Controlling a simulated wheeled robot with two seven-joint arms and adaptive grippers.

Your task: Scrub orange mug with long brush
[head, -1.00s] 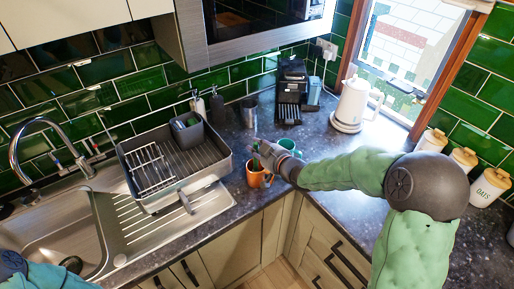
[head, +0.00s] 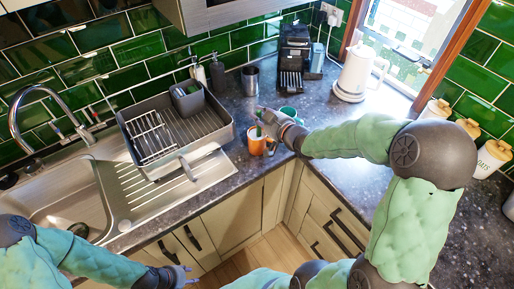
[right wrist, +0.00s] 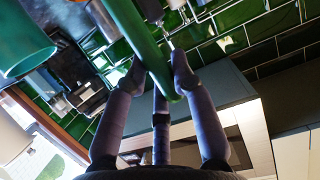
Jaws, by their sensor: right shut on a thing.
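The orange mug (head: 257,148) stands on the dark worktop near its front edge, right of the dish rack. My right gripper (head: 263,122) is just above it, shut on the long brush, whose green handle (right wrist: 133,40) runs between the fingers in the right wrist view. In the head view only a small green piece shows at the mug's mouth; the brush head is hidden, so I cannot tell whether it touches the mug's inside. A sliver of orange (right wrist: 70,3) shows at the wrist view's top edge. My left gripper (head: 180,277) is low in front of the cabinets, its fingers unclear.
A green mug (head: 288,113) stands just behind my right gripper; it is large in the right wrist view (right wrist: 22,40). The dish rack (head: 215,135) and sink (head: 65,195) lie left. A metal cup (head: 250,80), coffee machine (head: 293,60) and white kettle (head: 352,75) stand behind.

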